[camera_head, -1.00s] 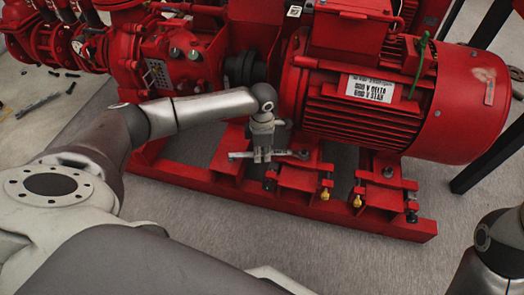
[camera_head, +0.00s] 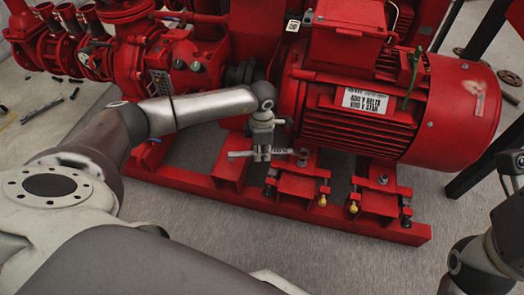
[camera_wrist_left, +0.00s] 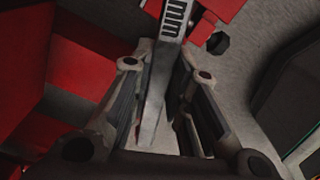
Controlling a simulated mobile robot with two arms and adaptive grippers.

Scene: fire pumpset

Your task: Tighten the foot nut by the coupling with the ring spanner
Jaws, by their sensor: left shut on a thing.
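My left gripper (camera_head: 262,154) is shut on the ring spanner (camera_head: 240,154), a flat grey bar lying level over the red base by the coupling (camera_head: 240,72). In the left wrist view, the spanner (camera_wrist_left: 172,28) runs between the fingers of my left gripper (camera_wrist_left: 165,85). Its right end lies at the motor's near foot by the coupling. The foot nut there is covered by the spanner end, and I cannot tell how well the ring sits on it. My right gripper (camera_head: 512,170) is partly cut off at the right edge; its jaws are unclear.
The red motor (camera_head: 400,110) stands just behind the spanner. Another foot bolt (camera_head: 383,180) and yellow-tipped screws (camera_head: 322,200) are on the base (camera_head: 330,222). Grey floor in front is clear. Small loose parts lie at far left.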

